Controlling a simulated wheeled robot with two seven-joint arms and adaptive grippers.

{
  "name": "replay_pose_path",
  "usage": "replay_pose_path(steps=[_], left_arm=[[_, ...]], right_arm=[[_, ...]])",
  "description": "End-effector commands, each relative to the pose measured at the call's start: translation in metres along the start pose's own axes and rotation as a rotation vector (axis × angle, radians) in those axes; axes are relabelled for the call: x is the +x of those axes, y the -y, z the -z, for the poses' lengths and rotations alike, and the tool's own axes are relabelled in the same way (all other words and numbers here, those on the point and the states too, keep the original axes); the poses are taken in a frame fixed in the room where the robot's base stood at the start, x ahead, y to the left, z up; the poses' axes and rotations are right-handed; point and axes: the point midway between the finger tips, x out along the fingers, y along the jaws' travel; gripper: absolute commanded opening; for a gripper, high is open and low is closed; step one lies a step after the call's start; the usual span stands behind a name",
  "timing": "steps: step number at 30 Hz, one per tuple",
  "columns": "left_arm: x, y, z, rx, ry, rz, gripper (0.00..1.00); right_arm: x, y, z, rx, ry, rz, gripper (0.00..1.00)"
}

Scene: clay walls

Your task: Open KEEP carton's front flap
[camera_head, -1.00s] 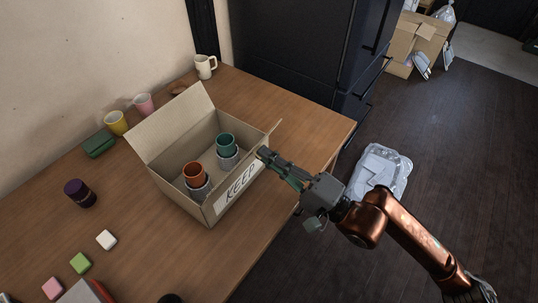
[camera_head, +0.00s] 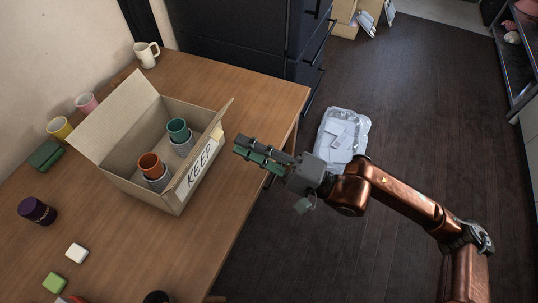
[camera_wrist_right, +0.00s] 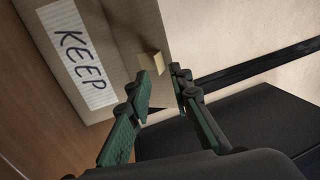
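The KEEP carton (camera_head: 121,186) stands on the table with its top open. A large flap leans outward on its far left side, and another flap (camera_head: 222,114) stands up at its right end. The KEEP label (camera_head: 200,164) is on the front side, and it fills the upper left of the wrist view (camera_wrist_right: 75,55). A small pale tab (camera_wrist_right: 152,65) sticks out beside the label there. My right gripper (camera_head: 237,146) is right of the carton's front side, apart from it. Its fingers (camera_wrist_right: 162,80) are parted with nothing between them. My left gripper is out of view.
An orange cup (camera_head: 150,164) and a teal cup (camera_head: 179,129) stand in the carton. Yellow (camera_head: 60,129) and pink (camera_head: 86,103) cups, a green case (camera_head: 45,155) and a purple jar (camera_head: 37,210) are left of it. A cream mug (camera_head: 146,54) stands behind. The table's right edge is clear.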

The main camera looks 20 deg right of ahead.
Motion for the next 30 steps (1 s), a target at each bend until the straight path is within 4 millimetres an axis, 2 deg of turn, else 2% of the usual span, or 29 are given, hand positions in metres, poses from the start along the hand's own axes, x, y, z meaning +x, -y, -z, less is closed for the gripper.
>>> replay_pose_path(steps=[3,12,18,30], left_arm=[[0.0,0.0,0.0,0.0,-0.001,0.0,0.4],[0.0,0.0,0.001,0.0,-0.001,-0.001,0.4],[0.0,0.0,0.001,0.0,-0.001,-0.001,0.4],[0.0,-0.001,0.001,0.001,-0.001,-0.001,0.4]], right_arm=[[-0.022,-0.002,0.001,-0.003,-0.001,-0.007,0.2],[-0.059,-0.002,0.001,-0.002,-0.003,-0.005,0.2],[-0.068,-0.001,0.0,0.0,-0.001,-0.003,0.2],[-0.069,-0.001,0.0,0.0,0.0,-0.001,0.2]])
